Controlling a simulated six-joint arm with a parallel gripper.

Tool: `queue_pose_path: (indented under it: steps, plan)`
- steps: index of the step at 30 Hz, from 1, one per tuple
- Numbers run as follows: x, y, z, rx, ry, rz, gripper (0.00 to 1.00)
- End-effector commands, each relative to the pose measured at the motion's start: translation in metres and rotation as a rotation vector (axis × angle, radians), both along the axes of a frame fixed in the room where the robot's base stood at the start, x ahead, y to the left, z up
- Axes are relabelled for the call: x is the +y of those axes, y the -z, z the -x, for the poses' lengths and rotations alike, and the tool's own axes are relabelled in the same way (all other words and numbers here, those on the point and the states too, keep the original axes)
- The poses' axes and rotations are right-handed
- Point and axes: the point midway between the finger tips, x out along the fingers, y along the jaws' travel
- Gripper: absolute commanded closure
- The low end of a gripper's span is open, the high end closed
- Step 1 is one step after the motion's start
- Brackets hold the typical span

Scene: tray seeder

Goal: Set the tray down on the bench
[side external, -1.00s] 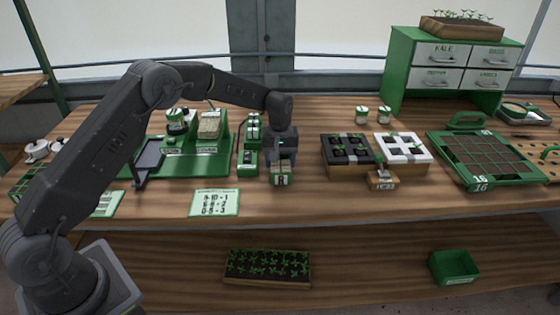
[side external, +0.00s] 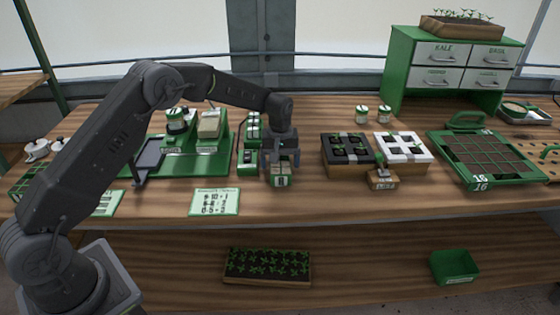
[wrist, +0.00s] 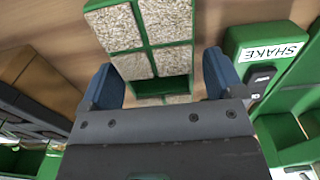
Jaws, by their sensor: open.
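In the wrist view the tray (wrist: 145,50) has cells of speckled, pale grain split by green bars. One cell nearest my gripper looks partly empty and green. My gripper (side external: 282,165) is over the back part of the tray, pointing down. Its blue fingers stand open on either side of the tray, with a gap visible at each side in the wrist view. The palm hides the tray's near end there.
A green box marked SHAKE (wrist: 268,50) stands close beside the tray. A black-celled block (side external: 347,150) and a white-framed block (side external: 402,148) stand to the right. An instruction card (side external: 214,202) lies to the left. Bare bench lies in front of the tray.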

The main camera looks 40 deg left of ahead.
Motion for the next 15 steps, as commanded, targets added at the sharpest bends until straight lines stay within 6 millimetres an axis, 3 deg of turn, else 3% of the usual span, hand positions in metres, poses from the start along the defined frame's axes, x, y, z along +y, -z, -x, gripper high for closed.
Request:
queue_pose_path:
  steps: [5,15]
  plan:
    - [0.0,-0.022,-0.001,-0.005,0.0,-0.001,0.13]
    - [0.0,-0.092,-0.001,-0.004,0.0,-0.001,0.13]
